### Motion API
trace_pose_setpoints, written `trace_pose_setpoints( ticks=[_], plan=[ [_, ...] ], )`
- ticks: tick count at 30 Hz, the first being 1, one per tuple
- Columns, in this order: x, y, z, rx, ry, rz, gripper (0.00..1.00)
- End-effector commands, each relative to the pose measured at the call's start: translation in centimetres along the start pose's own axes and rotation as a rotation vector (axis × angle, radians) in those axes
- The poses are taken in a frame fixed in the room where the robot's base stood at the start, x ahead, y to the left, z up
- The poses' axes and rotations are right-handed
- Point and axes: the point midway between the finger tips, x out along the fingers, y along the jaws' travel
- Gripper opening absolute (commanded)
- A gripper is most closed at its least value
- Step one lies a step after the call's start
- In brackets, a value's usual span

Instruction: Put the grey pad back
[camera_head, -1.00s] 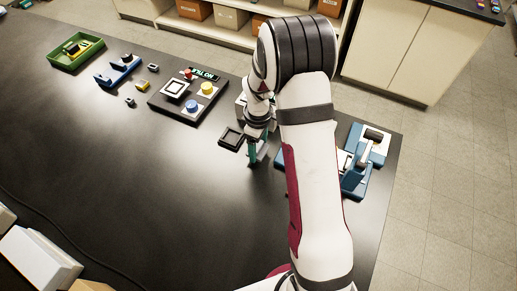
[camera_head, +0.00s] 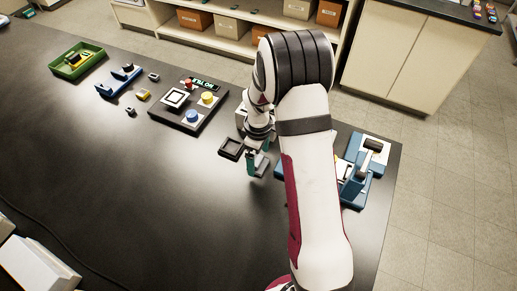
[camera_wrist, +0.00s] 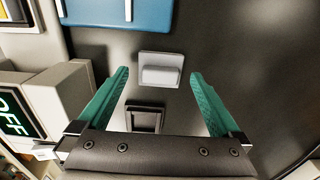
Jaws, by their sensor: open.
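The grey pad (camera_wrist: 161,70) is a small light grey block lying on the black tabletop, seen in the wrist view; my arm hides it in the head view. My gripper (camera_wrist: 160,75) has two teal fingers, open and empty. In the wrist picture the pad appears between the fingertips, touching neither; I cannot tell the height above it. A black square frame with a recessed middle (camera_wrist: 145,118) lies below the pad in the wrist view. In the head view this frame (camera_head: 231,148) is just left of my gripper (camera_head: 257,164).
A blue device (camera_head: 357,172) stands right of my arm; a blue base (camera_wrist: 115,12) tops the wrist view. A grey housing with a green OFF display (camera_wrist: 15,115) is close at left there. A black button panel (camera_head: 189,106) and green tray (camera_head: 79,59) stand farther left.

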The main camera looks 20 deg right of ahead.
Motion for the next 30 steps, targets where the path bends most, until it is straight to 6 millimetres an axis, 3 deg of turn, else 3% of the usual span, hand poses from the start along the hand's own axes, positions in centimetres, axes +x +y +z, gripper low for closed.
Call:
trace_pose_setpoints(
  ticks=[6, 14, 17, 19, 22, 24, 27, 30],
  plan=[
    [-6.4, 0.1, -0.1, 0.000, 0.004, 0.005, 1.00],
    [-10.7, -0.4, 0.1, 0.021, 0.003, 0.000, 1.00],
    [-14.1, -3.7, 1.4, 0.189, 0.016, -0.012, 1.00],
    [-17.0, -8.0, 3.3, 0.403, 0.026, -0.035, 1.00],
    [-19.7, -14.8, 6.9, 0.733, 0.031, -0.082, 1.00],
    [-20.3, -18.9, 9.2, 0.940, 0.026, -0.116, 1.00],
    [-20.1, -23.0, 11.7, 1.153, 0.013, -0.153, 1.00],
    [-19.8, -24.7, 12.8, 1.252, 0.002, -0.171, 1.00]
  ],
)
